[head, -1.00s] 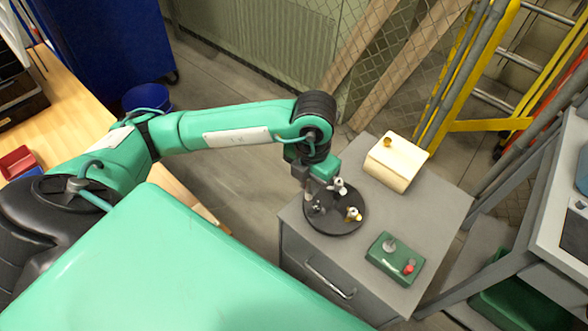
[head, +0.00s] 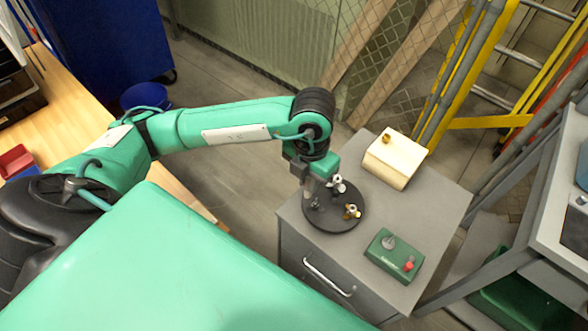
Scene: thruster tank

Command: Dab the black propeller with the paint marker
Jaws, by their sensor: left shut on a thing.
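A dark round disc (head: 333,222) lies on the grey cabinet top and bears small fittings. A pale metal one (head: 338,184) stands toward its back, and a brass-coloured one (head: 352,211) toward its right. My left gripper (head: 309,192) points down over the left side of the disc and is shut on a thin thing, seemingly the paint marker, mostly hidden by the fingers. A small dark shape (head: 315,203) beside its tip may be the black propeller; I cannot tell whether they touch. My right gripper is not in view.
A cream box (head: 394,163) with a brass knob stands behind the disc. A green control box (head: 394,255) with a grey knob and a red button sits at the front right. The grey cabinet top (head: 440,205) is bare at the right. A yellow ladder (head: 490,122) stands behind.

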